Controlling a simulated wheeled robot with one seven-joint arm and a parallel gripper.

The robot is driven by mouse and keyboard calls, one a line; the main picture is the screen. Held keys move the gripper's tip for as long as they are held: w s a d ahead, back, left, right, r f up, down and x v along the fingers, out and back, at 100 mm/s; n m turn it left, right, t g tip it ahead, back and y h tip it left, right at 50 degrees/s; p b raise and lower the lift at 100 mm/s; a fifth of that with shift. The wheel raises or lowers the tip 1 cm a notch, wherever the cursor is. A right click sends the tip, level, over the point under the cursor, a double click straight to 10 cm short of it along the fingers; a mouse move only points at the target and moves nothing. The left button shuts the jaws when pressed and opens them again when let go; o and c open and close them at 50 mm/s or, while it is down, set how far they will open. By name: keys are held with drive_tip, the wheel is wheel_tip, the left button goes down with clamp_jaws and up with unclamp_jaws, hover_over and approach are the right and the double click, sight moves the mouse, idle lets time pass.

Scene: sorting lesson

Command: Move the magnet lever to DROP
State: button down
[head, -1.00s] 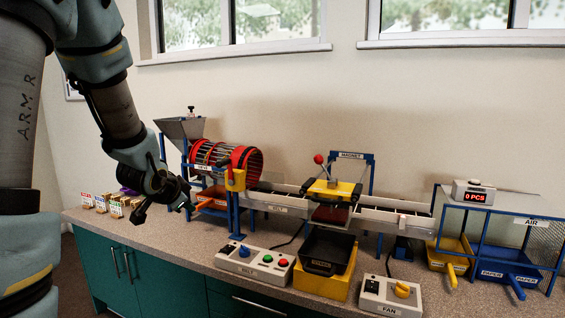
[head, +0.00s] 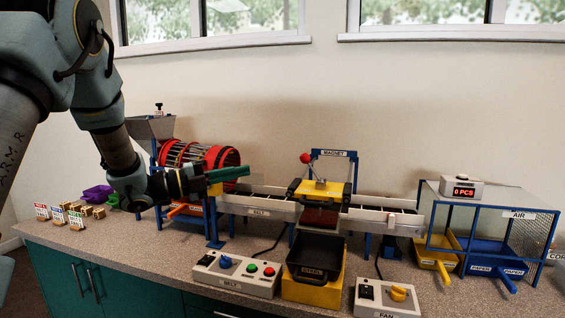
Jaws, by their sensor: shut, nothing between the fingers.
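The magnet unit (head: 334,190) is a yellow block with black parts, on a blue frame over the belt. Its lever ends in a red ball (head: 306,158) and leans up and left above the block. A MAGNET sign (head: 334,153) is on the frame behind. No DROP mark can be made out. My gripper (head: 246,172) is shut and empty, its green fingers pointing right. In the picture it lies left of the red ball, in front of the red drum, with a gap between. A black STEEL bin (head: 313,272) stands below the magnet.
The red drum (head: 226,157) and hopper (head: 151,127) stand at left. The belt (head: 262,213) runs right to the AIR cage (head: 517,215). The belt control box (head: 235,275) and fan box (head: 385,300) are in front.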

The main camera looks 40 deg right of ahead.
drive_tip(key=p, duration=0.5)
approach(301, 158)
drive_tip(key=x, duration=0.5)
drive_tip(key=shift+d, duration=0.1)
drive_tip(key=shift+p+x, duration=0.35)
drive_tip(key=shift+x, duration=0.45)
